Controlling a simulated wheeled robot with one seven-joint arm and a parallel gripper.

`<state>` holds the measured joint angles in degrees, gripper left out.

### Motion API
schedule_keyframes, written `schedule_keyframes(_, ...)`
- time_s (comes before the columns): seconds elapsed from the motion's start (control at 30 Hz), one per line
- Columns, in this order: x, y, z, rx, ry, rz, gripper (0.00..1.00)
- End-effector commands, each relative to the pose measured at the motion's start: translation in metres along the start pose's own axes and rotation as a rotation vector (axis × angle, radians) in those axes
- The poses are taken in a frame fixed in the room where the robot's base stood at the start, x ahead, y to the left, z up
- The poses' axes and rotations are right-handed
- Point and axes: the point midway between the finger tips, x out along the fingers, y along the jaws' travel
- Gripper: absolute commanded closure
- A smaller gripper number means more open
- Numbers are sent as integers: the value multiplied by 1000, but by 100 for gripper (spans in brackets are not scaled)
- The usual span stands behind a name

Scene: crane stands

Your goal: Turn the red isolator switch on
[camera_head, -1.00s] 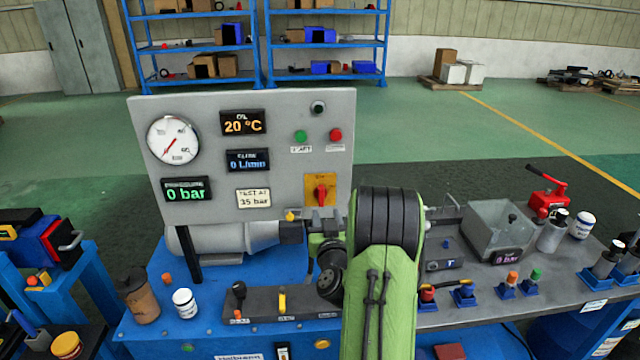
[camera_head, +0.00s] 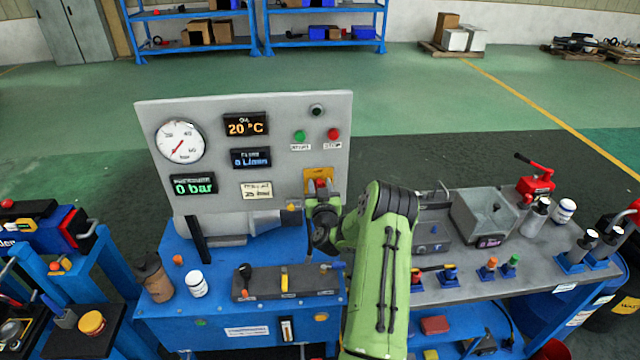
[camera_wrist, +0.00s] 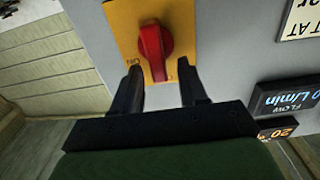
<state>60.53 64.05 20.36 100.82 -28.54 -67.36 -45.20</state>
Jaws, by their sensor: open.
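The red isolator switch (camera_wrist: 154,52) is a red knob on a yellow plate (camera_wrist: 126,22), fixed to the grey panel (camera_head: 240,125). In the wrist view the plate shows an ON mark beside the knob. In the head view my gripper hides the lower part of the plate, and a little of the red switch (camera_head: 319,183) shows. My gripper (camera_wrist: 159,72) is open. In the wrist view its two dark fingers point at the knob, one to each side of it, with their tips near its lower end. I cannot tell whether they touch it.
The panel carries a round gauge (camera_head: 180,141), lit displays, a green button (camera_head: 299,136) and a red button (camera_head: 333,134). A blue bench (camera_head: 190,318) below holds levers, a brown bottle (camera_head: 154,277) and a white jar (camera_head: 196,284).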

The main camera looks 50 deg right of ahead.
Motion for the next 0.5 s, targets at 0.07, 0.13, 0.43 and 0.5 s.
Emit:
schedule_keyframes(0.07, 0, 0, 1, 0, 0, 0, 57)
schedule_keyframes(0.13, 0, 0, 1, 0, 0, 0, 62)
schedule_keyframes(0.43, 0, 0, 1, 0, 0, -1, 100)
schedule_keyframes(0.5, 0, 0, 1, 0, 0, -1, 100)
